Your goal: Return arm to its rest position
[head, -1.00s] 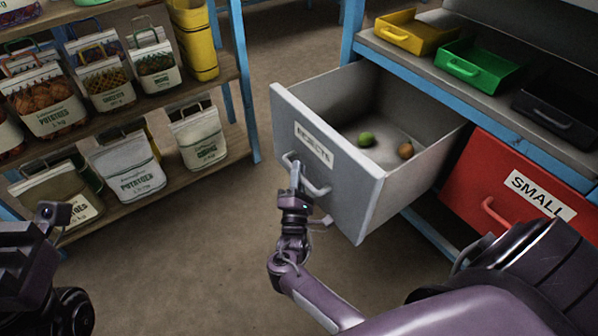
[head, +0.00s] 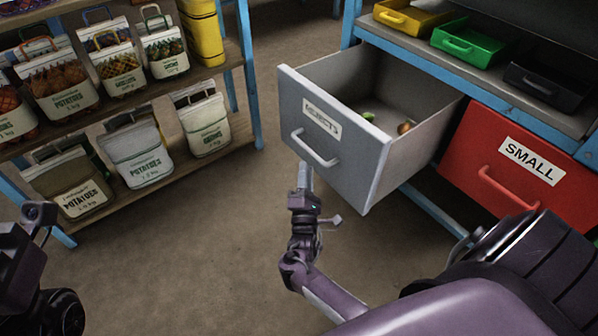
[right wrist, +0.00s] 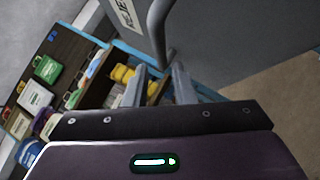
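My right gripper (head: 304,176) is in front of the open grey REJECTS drawer (head: 345,150), just below its bar handle (head: 315,148). In the right wrist view its two fingers (right wrist: 159,86) stand apart with nothing between them. The drawer handle (right wrist: 158,30) shows just beyond the fingertips, apart from them. Part of my left arm shows at the lower left edge of the head view; its fingers are not visible.
The drawer holds a green item (head: 369,116) and a brown-orange item (head: 405,127). A closed red SMALL drawer (head: 510,160) is at right, under yellow, green and black trays. Shelves of sacks (head: 137,155) stand at left. Open floor lies between.

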